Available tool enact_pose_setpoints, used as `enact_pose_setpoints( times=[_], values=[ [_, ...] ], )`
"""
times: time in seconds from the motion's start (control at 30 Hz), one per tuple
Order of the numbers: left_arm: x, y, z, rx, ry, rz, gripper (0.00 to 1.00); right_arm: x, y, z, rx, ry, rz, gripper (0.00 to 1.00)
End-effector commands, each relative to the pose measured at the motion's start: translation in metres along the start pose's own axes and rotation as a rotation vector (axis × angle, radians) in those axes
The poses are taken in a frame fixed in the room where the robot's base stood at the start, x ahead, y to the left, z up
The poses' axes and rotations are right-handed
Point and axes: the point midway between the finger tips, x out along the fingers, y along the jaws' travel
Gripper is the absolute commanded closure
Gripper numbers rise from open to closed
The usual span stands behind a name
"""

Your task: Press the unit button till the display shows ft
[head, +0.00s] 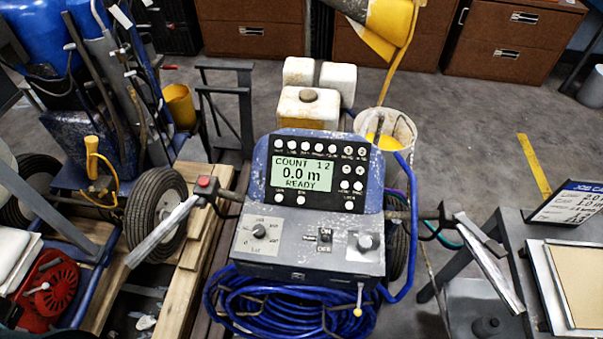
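The line striper's control panel (262,215) faces me in the middle of the head view. Its lit green display (303,173) reads "COUNT 12", "0.0 m" and "READY", so the unit shown is m. Round white buttons run in a row above the display (305,146). More buttons stand to its right (345,171), and two sit below it (289,198). Their labels are too small to read, so I cannot tell which is the unit button. Neither of my grippers is in view.
Below the display are a dial (259,232), a toggle switch (325,236) and a knob (365,242). Grey handles jut toward me at left (165,230) and right (490,265). A coiled blue hose (270,302) hangs below. A bench with a clipboard (570,285) stands at right.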

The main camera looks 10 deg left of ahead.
Motion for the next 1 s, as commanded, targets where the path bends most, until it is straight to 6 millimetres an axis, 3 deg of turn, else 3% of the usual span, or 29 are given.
enact_pose_setpoints(
  times=[0.03,0.1,1.0],
  values=[
    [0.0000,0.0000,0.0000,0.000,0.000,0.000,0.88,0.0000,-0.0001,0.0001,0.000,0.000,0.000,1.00],
    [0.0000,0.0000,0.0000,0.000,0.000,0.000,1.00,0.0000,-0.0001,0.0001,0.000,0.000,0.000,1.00],
    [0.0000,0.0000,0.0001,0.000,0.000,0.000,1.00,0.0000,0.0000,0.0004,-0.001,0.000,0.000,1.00]
  ],
)
